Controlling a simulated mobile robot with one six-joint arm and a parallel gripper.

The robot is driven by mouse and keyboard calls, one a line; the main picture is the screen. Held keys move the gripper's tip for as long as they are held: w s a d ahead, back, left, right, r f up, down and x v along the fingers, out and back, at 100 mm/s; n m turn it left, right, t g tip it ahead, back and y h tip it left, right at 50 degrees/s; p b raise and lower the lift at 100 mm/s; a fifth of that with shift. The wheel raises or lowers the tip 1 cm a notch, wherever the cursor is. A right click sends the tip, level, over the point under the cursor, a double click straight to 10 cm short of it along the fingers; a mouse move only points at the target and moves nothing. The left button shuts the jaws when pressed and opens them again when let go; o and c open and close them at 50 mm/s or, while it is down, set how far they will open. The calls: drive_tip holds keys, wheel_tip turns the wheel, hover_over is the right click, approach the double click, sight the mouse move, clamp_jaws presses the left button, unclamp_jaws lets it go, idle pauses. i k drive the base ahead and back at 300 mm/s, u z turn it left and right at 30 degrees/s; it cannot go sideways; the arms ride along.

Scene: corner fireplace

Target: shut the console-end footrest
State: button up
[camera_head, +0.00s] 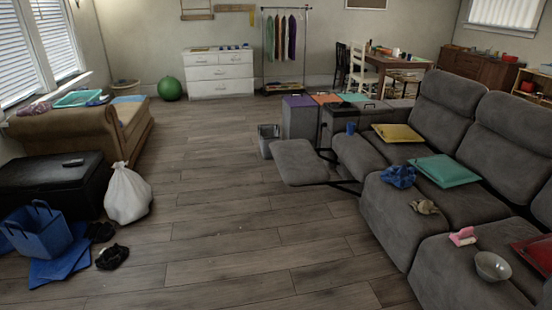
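The grey reclining sofa (402,198) runs along the right side. At its far end, beside the dark console box with a blue cup (350,128) on it, one footrest (299,162) is swung out. Its padded panel sticks out to the left, roughly level and above the floor. A dark metal linkage (347,186) shows between the panel and the seat. The nearer seats show their fronts closed. My gripper is not in view.
Open wooden floor (220,225) lies left of the footrest. A grey bin (268,141) stands just behind it. A white bag (127,194), blue basket (38,231) and black shoes (111,257) are at the left.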

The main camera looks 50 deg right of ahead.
sight(298, 163)
drive_tip(key=z, duration=0.5)
drive_tip(key=i, duration=0.7)
drive_tip(key=z, duration=0.95)
drive_tip(key=i, duration=0.8)
drive_tip(key=u, duration=0.85)
drive_tip(key=k, duration=0.1)
drive_tip(key=z, duration=2.95)
drive_tip(key=i, duration=0.6)
